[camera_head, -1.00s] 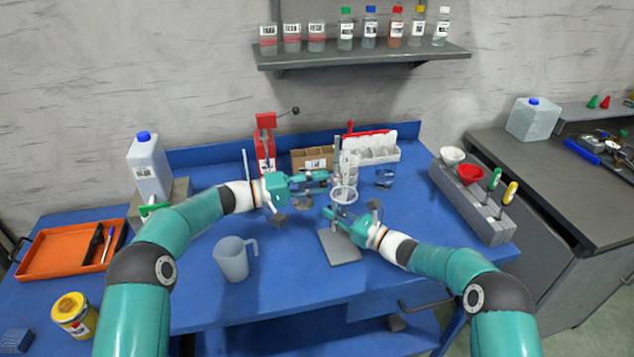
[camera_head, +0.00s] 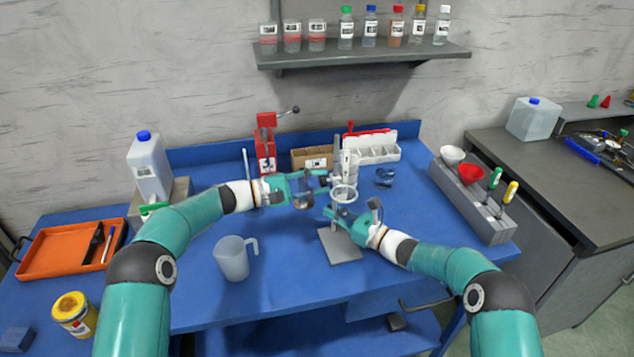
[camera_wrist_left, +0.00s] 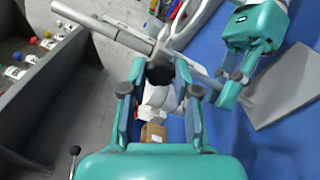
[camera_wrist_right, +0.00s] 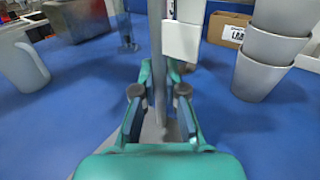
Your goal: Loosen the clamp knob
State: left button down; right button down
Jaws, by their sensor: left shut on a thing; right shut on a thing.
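A metal stand has a grey base plate (camera_head: 340,246), an upright rod (camera_wrist_right: 157,60) and a ring (camera_head: 343,194) on a clamp. The dark clamp knob (camera_wrist_left: 160,76) shows in the left wrist view between the fingers of my left gripper (camera_head: 325,182), which is shut on it. The knob is too small to make out in the head view. My right gripper (camera_head: 334,213) is shut around the rod, low above the base plate. In the right wrist view the rod stands upright between its fingers (camera_wrist_right: 161,92).
A red press (camera_head: 265,150), a cardboard box (camera_head: 312,158) and a white bin rack (camera_head: 375,150) line the back. A glass beaker (camera_head: 384,177) stands just right of the stand. The front right of the blue bench is clear.

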pick_arm(q)
jog(key=shift+w+a, duration=0.1)
jog(key=shift+a, duration=0.05)
jog(key=c, duration=1.2)
grip_release()
jog(key=shift+o, duration=0.2)
jog(key=v, duration=0.7)
jog(key=shift+a, duration=0.2)
pick_arm(e)
jog(key=c, duration=1.2)
grip_release()
pick_arm(q)
jog(key=shift+f, duration=0.1)
pick_arm(e)
jog(key=shift+o, duration=0.2)
jog(key=shift+d, duration=0.1)
